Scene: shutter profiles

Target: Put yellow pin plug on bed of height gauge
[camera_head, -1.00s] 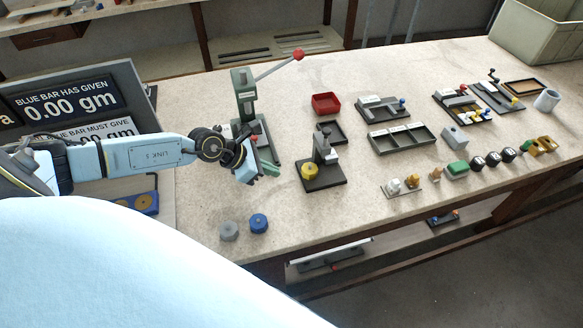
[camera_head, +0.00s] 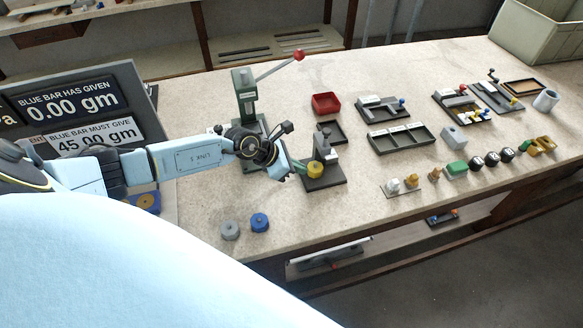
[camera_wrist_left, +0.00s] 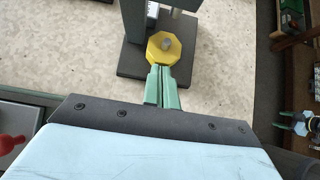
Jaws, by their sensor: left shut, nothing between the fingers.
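The yellow pin plug (camera_head: 315,169) rests on the dark base of the height gauge (camera_head: 333,179), at the left side of its post.
A lever press (camera_head: 244,92) with a red knob stands behind my left arm. A grey plug (camera_head: 229,231) and a blue plug (camera_head: 259,222) stand near the front edge. A red bin (camera_head: 326,103) and a divided tray (camera_head: 402,139) lie beyond the gauge.

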